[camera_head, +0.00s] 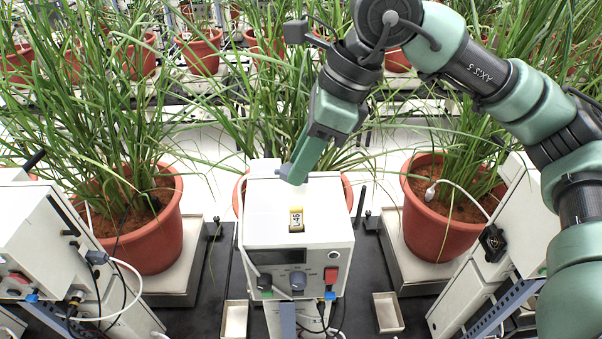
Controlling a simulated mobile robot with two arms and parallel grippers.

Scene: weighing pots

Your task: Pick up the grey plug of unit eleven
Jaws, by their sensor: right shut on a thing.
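My right gripper (290,176) reaches in from the upper right. Its tip is at the rear top edge of the middle white unit (330,215). It is shut on a small grey thing at its tip, mostly hidden by the fingers; I cannot tell for sure that this is the plug. A grey plug (97,257) with a white cable sits at the left unit (40,235). My left gripper is out of view.
Potted plants in red pots stand left (150,240), right (440,225) and behind the middle unit. Another white unit (520,220) stands at the right, under my arm. Small open trays (234,320) lie in front on the dark bench. Leaves crowd around my gripper.

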